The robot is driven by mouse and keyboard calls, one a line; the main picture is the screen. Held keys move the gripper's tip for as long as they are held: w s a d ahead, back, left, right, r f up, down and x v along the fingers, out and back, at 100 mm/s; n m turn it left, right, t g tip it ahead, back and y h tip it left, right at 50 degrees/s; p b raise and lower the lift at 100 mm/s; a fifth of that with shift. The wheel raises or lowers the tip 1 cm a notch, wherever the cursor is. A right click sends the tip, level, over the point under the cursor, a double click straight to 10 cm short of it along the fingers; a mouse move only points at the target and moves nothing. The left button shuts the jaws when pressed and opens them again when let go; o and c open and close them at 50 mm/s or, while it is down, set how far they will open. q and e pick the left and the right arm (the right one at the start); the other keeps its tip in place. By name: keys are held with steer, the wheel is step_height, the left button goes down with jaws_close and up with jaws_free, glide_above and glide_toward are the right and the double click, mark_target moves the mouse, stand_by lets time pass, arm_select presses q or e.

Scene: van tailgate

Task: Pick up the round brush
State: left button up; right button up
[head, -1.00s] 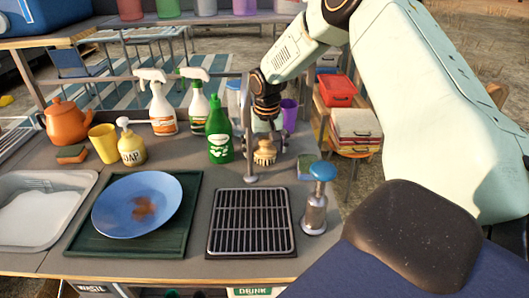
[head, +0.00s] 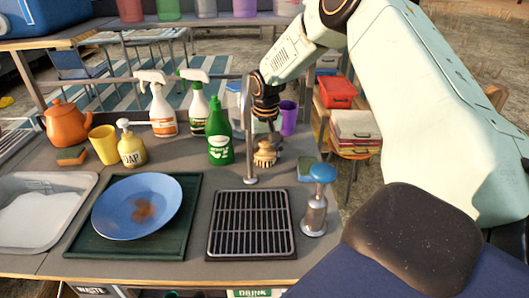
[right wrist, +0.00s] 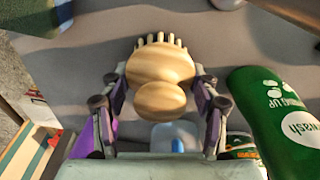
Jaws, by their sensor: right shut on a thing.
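The round brush (head: 265,154) has a pale wooden knob and head with bristles below. It stands on the grey counter behind the metal tap post in the head view. My right gripper (head: 267,138) reaches down onto it from above. In the right wrist view the brush (right wrist: 160,75) sits between the two fingers of my right gripper (right wrist: 160,100), which are closed around its wooden body. Whether the bristles touch the counter is hard to tell. My left gripper is not in view.
A green washing-up bottle (head: 219,132) stands close left of the brush, and a purple cup (head: 288,118) behind it. The metal tap post (head: 250,150) is just in front. A sponge (head: 306,168) and blue-topped dispenser (head: 316,200) stand to the right.

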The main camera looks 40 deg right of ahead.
mark_target(265, 138)
step_height(265, 138, up, 10)
steer(key=shift+s+r+p, duration=0.1)
steer(key=shift+p, duration=0.7)
steer(key=o, duration=0.6)
steer(key=c, duration=0.5)
steer(key=shift+o, duration=0.2)
step_height(265, 138, up, 21)
steer(key=p, duration=2.1)
steer(key=shift+r, duration=0.2)
steer(key=shift+r+p, duration=0.35)
steer(key=shift+p, duration=0.25)
steer(key=shift+f, duration=0.15)
